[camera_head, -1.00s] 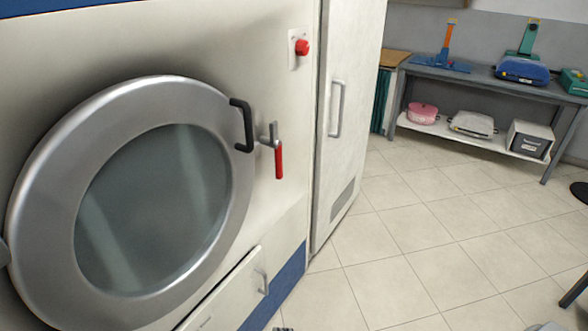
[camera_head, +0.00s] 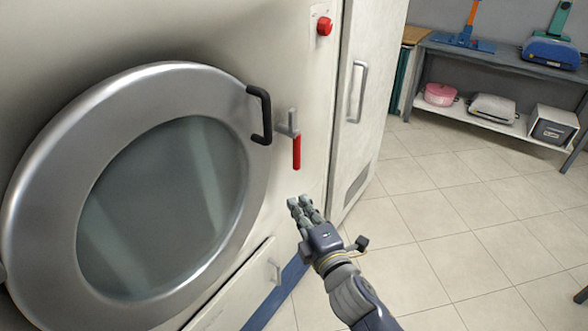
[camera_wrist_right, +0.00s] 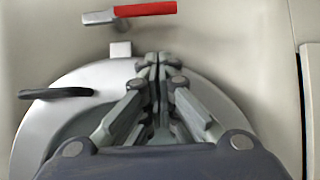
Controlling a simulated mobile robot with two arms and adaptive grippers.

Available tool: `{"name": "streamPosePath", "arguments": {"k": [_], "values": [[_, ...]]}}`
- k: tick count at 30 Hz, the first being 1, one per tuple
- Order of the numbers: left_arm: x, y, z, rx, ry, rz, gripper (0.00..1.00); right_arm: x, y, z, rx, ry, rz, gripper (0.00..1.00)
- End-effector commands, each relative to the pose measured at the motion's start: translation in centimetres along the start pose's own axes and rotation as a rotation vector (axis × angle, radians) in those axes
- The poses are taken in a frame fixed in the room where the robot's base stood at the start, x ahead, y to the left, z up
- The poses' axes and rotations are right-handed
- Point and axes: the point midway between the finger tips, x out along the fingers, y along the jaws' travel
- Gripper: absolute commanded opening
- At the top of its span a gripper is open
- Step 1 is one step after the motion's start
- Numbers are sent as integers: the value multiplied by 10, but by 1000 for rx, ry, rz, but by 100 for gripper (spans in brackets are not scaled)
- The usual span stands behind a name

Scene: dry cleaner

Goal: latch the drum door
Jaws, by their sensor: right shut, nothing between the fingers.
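The round drum door (camera_head: 60,150) has a wide silver rim and dark glass. It lies against the machine's front at left in the head view; I cannot tell whether it is fully closed. Its black handle (camera_head: 265,115) is on the right of the rim. Right of it is the latch with a red lever (camera_head: 297,151) hanging down. The red lever (camera_wrist_right: 145,10), black handle (camera_wrist_right: 55,93) and door rim (camera_wrist_right: 75,80) also show in the right wrist view. My right gripper (camera_head: 302,202) is shut and empty below the lever, apart from it. My left gripper is out of view.
A red button (camera_head: 324,26) sits above the latch. A tall white cabinet (camera_head: 370,100) with a handle stands to the right. A lower panel (camera_head: 240,288) is below the door. A grey shelf table (camera_head: 505,62) stands at the back right. The tiled floor between is clear.

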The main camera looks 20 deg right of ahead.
Motion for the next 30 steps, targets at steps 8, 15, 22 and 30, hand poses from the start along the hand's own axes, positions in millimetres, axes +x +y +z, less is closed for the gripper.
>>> {"name": "streamPosePath", "arguments": {"k": [8, 15, 22, 30], "values": [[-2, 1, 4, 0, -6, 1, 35, 12, 0, 0, 1, -1, 0, 0], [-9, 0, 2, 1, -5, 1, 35, 53, 2, 0, 3, -1, 0, 0], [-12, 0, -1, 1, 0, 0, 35, 95, 1, 0, 3, -1, 0, 0], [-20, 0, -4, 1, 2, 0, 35, 122, 0, 22, 0, -1, -2, 0]]}}
